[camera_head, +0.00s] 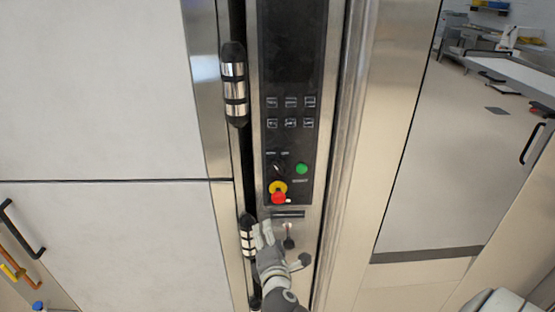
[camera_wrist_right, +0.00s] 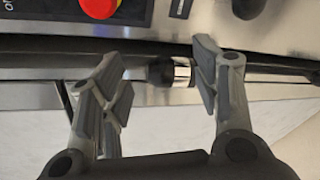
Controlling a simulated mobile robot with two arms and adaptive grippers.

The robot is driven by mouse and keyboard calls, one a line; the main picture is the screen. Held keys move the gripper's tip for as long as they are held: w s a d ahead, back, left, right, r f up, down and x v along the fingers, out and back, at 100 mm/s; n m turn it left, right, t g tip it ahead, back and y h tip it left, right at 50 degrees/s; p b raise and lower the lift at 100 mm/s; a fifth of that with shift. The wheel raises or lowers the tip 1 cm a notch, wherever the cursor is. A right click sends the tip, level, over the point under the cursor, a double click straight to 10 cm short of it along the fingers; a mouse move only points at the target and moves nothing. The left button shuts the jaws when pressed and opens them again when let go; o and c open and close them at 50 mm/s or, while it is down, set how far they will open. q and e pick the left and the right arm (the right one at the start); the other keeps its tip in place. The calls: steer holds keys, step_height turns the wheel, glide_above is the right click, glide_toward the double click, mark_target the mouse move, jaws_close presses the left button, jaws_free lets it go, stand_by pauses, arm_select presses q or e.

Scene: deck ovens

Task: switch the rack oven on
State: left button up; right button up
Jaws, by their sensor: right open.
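The rack oven's black control panel (camera_head: 290,100) stands upright in the head view. It has rows of small square buttons, a black rotary switch (camera_head: 279,168), a green round button (camera_head: 302,168) and a red stop button (camera_head: 278,198) on a yellow ring. The red button also shows at the top of the right wrist view (camera_wrist_right: 99,8). My right gripper (camera_head: 276,236) is just below the red button. In the wrist view its two fingers (camera_wrist_right: 162,80) are apart with nothing held. The switch's exact setting is too small to read. My left gripper is out of view.
Black and chrome hinges (camera_head: 234,84) run down the door edge left of the panel; one (camera_wrist_right: 181,72) shows behind my fingers. Large pale door panels (camera_head: 100,90) lie to the left. Open floor (camera_head: 440,170) and a work table (camera_head: 515,80) are at the right.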

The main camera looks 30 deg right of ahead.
mark_target(278, 167)
step_height(278, 167, up, 14)
steer(key=d+t+h+p, duration=0.1)
steer(key=d+h, duration=0.2)
steer(key=shift+n, duration=0.3)
steer(key=p+x, duration=0.3)
steer(key=x, duration=0.5)
steer(key=shift+w+d+r, duration=0.15)
steer(key=shift+w, duration=0.05)
steer(key=shift+w+d, duration=0.35)
steer(key=shift+w, duration=0.15)
steer(key=c, duration=1)
